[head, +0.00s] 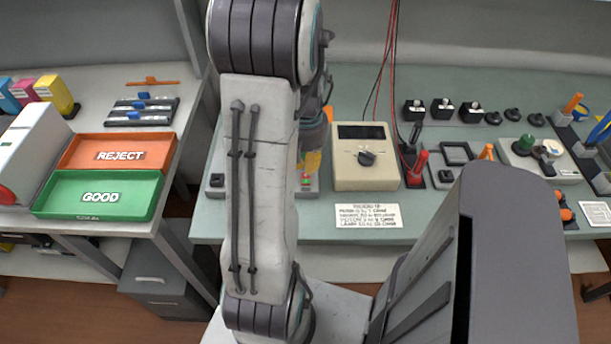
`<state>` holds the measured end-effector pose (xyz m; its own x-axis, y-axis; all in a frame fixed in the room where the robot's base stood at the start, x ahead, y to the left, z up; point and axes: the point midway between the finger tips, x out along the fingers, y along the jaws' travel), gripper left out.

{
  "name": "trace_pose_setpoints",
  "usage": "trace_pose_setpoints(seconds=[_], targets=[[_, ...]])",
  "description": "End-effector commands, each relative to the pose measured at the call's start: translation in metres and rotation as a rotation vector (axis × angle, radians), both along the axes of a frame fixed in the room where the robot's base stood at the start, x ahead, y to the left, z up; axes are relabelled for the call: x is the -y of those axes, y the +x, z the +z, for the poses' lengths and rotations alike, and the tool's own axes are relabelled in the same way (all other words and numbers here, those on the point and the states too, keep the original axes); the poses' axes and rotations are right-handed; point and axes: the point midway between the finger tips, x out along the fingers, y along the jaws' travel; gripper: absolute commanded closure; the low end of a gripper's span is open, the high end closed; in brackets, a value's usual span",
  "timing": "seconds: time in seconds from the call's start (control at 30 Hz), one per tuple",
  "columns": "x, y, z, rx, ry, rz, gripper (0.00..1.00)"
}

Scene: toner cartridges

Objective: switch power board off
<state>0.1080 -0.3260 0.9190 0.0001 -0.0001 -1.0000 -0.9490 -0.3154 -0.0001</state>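A low light-grey board (308,184) lies on the green bench and is mostly hidden behind my arm; I take it to be the power board. Its left end, with a dark part, shows left of the arm, and small coloured parts show at its right end. My gripper (314,158) is behind the arm link, over the board's right end. Only a grey part and a yellow-orange piece show there. I cannot tell whether its fingers are open or touch the board, and the state of any switch is hidden.
A beige meter (364,157) with a dark knob stands just right of my gripper. A printed label (369,216) lies in front of it. Red and black probes (417,165) stand further right. A second table at left holds an orange REJECT tray (143,147) and a green GOOD tray (135,202).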

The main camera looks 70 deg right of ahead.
Motion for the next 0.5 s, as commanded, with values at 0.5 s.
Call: trace_pose_setpoints(seconds=[0.5], targets=[[-0.0001, 0.0000, -0.0076, 0.000, 0.000, 0.000, 1.00]])
